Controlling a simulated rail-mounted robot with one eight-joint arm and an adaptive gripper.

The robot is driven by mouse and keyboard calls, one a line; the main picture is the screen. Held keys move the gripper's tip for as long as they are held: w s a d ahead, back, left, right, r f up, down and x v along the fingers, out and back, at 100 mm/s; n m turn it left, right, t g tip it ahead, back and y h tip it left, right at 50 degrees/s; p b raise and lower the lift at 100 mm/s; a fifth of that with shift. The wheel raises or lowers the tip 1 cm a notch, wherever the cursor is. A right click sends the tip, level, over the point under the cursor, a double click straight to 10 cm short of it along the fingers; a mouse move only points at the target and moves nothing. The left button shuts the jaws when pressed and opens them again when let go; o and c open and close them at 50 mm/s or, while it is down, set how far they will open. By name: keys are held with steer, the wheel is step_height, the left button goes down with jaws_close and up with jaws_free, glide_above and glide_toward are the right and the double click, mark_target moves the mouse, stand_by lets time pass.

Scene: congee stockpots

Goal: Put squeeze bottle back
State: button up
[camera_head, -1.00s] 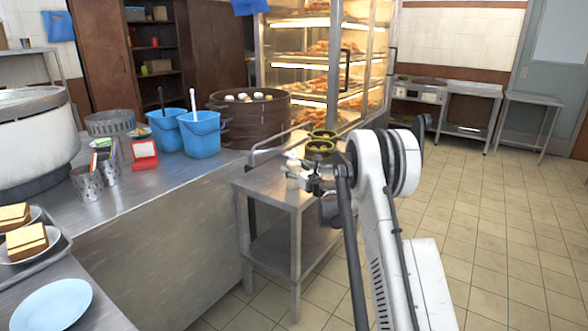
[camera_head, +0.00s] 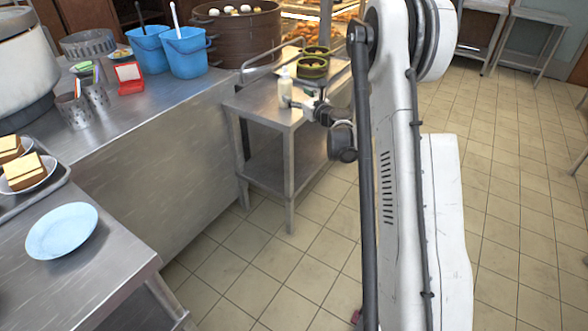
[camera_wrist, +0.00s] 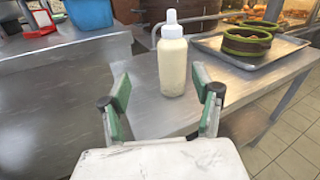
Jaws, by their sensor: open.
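The squeeze bottle (camera_wrist: 172,62) is cream-white with a pointed nozzle. It stands upright on a small steel side table (camera_wrist: 150,100), and it also shows in the head view (camera_head: 285,88). My gripper (camera_wrist: 162,105) is open in the wrist view, its two green-padded fingers apart. The bottle is ahead of it and lies between the fingers as seen, with nothing gripped. In the head view my gripper (camera_head: 300,105) is small and partly hidden by the arm, close to the bottle.
A metal tray (camera_wrist: 212,47) with a green-rimmed brown steamer basket (camera_wrist: 246,42) stands right of the bottle. The long steel counter (camera_head: 150,120) holds blue buckets (camera_head: 187,55), a large steamer (camera_head: 240,35) and metal cups (camera_head: 75,110). A blue plate (camera_head: 62,231) sits front left. The tiled floor is clear.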

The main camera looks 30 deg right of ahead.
steer(key=s+a+r+n+g+y, duration=0.1)
steer(key=s+a+r+n+g, duration=0.2)
steer(key=s+a+r+n, duration=0.65)
steer(key=s+a+r+n+g+y, duration=0.2)
steer(key=s+a+r+n+g, duration=0.15)
steer(key=s+a+n, duration=0.7)
steer(key=s+a+f+n+g+h, duration=0.1)
steer(key=s+n, duration=0.3)
steer(key=s, duration=0.5)
steer(key=s+a+f+n+g+h, duration=0.2)
steer(key=s+n, duration=0.3)
steer(key=s, duration=0.5)
steer(key=s+a+f+n+g+h, duration=0.1)
steer(key=s+a+n, duration=0.3)
steer(key=s, duration=0.6)
steer(key=shift+f+n+h, duration=0.3)
steer(key=shift+f+n, duration=0.2)
steer(key=shift+f, duration=0.05)
steer(key=shift+w, duration=0.1)
step_height(320, 180, up, 10)
steer(key=p, duration=1)
steer(key=shift+r+p, duration=0.25)
steer(key=shift+p, duration=0.05)
